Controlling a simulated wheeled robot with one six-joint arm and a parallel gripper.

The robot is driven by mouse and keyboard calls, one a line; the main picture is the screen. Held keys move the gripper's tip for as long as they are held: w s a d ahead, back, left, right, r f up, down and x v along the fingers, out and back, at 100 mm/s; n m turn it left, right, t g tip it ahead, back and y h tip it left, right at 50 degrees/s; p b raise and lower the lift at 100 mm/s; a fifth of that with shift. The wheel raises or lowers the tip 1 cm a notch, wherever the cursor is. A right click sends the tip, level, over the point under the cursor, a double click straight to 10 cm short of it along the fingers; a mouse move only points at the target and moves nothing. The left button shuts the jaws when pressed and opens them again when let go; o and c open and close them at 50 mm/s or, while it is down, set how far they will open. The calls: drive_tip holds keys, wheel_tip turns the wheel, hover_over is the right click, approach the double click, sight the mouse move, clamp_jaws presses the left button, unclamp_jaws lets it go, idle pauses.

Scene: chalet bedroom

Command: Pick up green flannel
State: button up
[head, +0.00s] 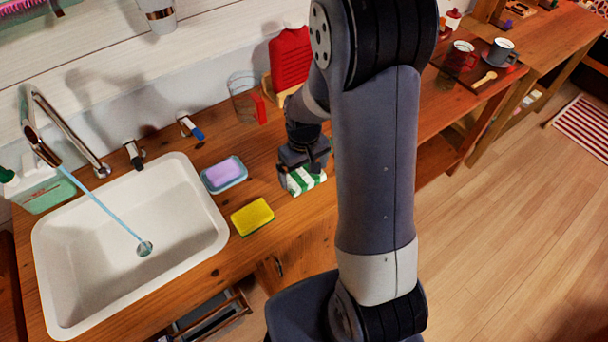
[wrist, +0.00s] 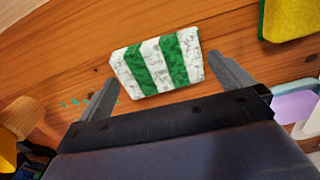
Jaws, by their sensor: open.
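The green flannel (wrist: 157,62) is a small folded cloth with green and white stripes. It lies on the wooden counter, and in the head view (head: 304,179) it shows just below my gripper, to the right of the yellow sponge. My gripper (wrist: 168,82) is open in the wrist view, with one finger on each side of the cloth's near edge. The fingers look apart from the cloth, though I cannot tell the height between them. In the head view my gripper (head: 303,162) hides the cloth's back part.
A yellow sponge (head: 252,216) and a soap dish (head: 226,182) with purple soap lie left of the cloth. The white sink (head: 60,275) has water running into it. The counter's front edge is close.

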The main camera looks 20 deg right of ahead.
sight(304, 175)
drive_tip(key=shift+f, duration=0.55)
drive_tip(key=shift+c, duration=0.2)
drive_tip(key=c, duration=0.6)
drive_tip(key=shift+r, duration=0.15)
wheel_tip(304, 175, up, 10)
drive_tip(key=shift+f+b, duration=0.1)
drive_tip(key=shift+b, duration=0.2)
